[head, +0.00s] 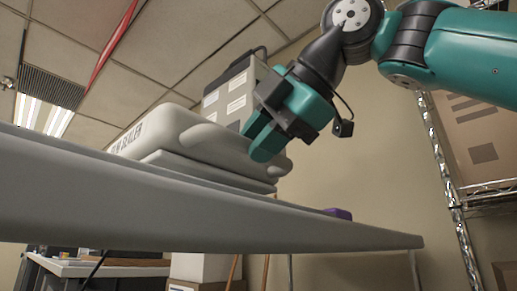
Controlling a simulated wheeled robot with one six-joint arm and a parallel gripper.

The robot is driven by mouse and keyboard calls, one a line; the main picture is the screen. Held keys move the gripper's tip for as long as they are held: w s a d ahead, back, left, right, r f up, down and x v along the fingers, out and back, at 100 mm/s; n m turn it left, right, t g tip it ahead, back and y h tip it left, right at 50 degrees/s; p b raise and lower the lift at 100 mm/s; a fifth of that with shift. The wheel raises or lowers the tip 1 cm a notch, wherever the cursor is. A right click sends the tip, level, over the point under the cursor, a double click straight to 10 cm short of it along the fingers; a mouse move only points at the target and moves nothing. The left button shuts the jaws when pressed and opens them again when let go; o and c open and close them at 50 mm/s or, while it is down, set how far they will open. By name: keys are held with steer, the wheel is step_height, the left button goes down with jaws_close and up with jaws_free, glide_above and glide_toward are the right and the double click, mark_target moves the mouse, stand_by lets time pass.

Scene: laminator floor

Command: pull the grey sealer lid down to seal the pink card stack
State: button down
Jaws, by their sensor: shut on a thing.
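The grey sealer (205,172) stands on the table and is seen from below table height. Its grey lid (165,129), with dark lettering ending in "SEALER" on its side, lies low and close over the base. I cannot tell whether any gap is left between them. My gripper (264,147) reaches down from the upper right, its teal fingers shut on the front edge of the lid at its right end. The fingers hide part of that edge. The pink card stack is not visible from this low angle.
The table (140,207) fills the lower part of the view, its top seen edge-on. A small purple thing (338,213) lies right of the sealer. A grey box with labels (229,98) rises behind it. A metal shelf rack (450,170) stands at the right.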

steer(key=shift+f, duration=0.5)
steer(key=c, duration=1)
jaws_free()
steer(key=shift+r, duration=0.15)
steer(key=shift+r, duration=0.1)
steer(key=shift+d+r, duration=0.15)
steer(key=shift+r, duration=0.05)
steer(key=p+v, duration=1.3)
steer(key=v, duration=0.3)
steer(key=shift+s+d, duration=0.3)
steer(key=shift+s, duration=0.05)
